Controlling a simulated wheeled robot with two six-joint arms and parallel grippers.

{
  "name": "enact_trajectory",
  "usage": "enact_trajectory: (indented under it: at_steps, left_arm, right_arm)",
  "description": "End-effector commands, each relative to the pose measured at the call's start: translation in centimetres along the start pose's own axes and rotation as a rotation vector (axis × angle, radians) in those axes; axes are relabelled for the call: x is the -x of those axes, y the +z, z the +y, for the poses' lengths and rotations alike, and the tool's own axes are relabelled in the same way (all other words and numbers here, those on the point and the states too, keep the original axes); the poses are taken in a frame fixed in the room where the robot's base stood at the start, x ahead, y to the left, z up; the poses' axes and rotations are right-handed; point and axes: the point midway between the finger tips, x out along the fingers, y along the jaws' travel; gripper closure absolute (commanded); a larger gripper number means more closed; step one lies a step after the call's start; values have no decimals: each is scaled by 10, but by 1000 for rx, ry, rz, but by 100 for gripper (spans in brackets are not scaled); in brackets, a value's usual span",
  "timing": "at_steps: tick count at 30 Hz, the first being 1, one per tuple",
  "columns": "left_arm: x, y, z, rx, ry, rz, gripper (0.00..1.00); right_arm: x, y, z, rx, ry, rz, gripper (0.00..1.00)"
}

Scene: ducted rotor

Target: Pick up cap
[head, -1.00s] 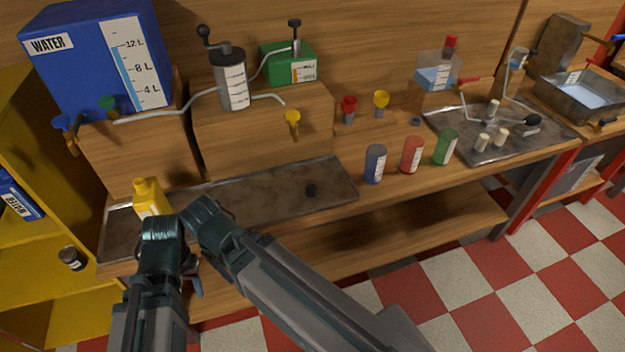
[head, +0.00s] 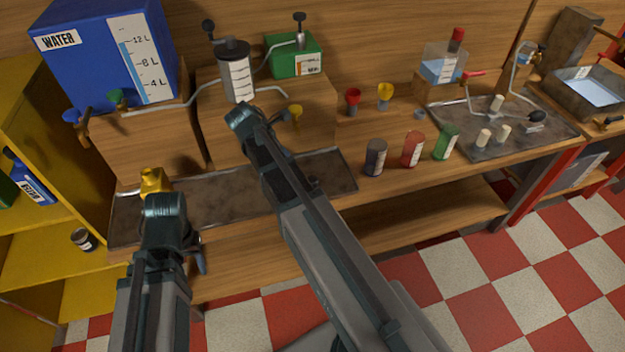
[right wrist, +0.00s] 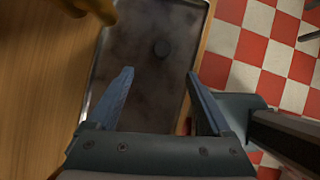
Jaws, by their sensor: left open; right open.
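The cap, a small dark round piece, lies on the long metal tray (head: 225,200). In the head view the cap (head: 313,181) is partly hidden beside my right arm. My left gripper (head: 198,256) is open at the tray's front left, with only one finger clearly seen. A yellow bottle (head: 153,180) stands behind the left wrist, its lower part hidden.
A dark canister (head: 376,156), a red one (head: 412,148) and a green one (head: 446,142) stand to the right. A blue water tank (head: 105,55) is at the back left.

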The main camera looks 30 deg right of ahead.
Motion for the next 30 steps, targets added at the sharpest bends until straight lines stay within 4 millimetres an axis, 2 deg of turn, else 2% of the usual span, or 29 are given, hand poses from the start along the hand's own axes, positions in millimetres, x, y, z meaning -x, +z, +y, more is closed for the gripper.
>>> enact_trajectory:
  at_steps: [8,24,30]
  left_arm:
    - [-7,0,1,0,0,0,50]
    - [-73,-4,7,0,0,0,50]
    - [-75,-4,7,0,0,0,50]
  right_arm:
    - [-8,0,0,7,-1,-2,16]
    - [-84,-2,0,5,-1,-1,16]
    - [-87,1,0,6,0,-1,16]
